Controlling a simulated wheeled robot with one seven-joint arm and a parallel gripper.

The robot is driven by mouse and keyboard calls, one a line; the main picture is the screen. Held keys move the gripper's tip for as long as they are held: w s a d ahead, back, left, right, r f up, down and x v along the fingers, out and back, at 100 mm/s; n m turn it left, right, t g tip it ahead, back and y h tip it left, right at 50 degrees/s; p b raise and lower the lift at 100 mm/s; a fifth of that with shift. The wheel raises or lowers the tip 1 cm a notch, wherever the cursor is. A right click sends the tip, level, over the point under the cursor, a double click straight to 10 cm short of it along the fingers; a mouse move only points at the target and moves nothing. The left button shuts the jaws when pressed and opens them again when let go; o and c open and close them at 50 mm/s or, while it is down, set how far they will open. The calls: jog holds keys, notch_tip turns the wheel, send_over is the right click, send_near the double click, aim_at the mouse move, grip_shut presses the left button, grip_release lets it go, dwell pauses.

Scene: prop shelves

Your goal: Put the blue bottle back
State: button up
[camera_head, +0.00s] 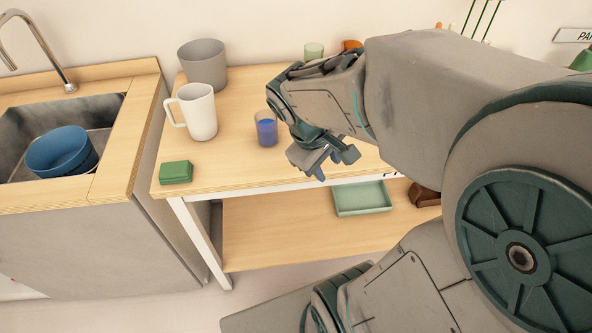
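No clear blue bottle shows. A clear tumbler-like vessel with blue contents (266,130) stands upright on the wooden table top, just left of my gripper; I cannot tell whether it is the bottle. My gripper (324,160) hangs at the front edge of the table, its fingers pointing down. A small blue-grey patch shows between and below the fingers, and I cannot tell whether it is a held thing or part of the gripper. My arm hides much of the table's right side.
On the table are a white mug (200,113), a grey pot (204,66), a green block (176,172) and a green cup (314,50). The lower shelf (265,230) holds a green tray (362,198). A sink with a blue bowl (62,152) is left.

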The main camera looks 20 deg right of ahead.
jog(key=s+a+r+m+t+y, duration=0.2)
jog(key=a+m+y, duration=0.2)
jog(key=a, duration=0.3)
jog(key=shift+s+a+m, duration=0.25)
jog(key=shift+s+m, duration=0.05)
jog(key=shift+m, duration=0.2)
jog(key=shift+d, duration=0.1)
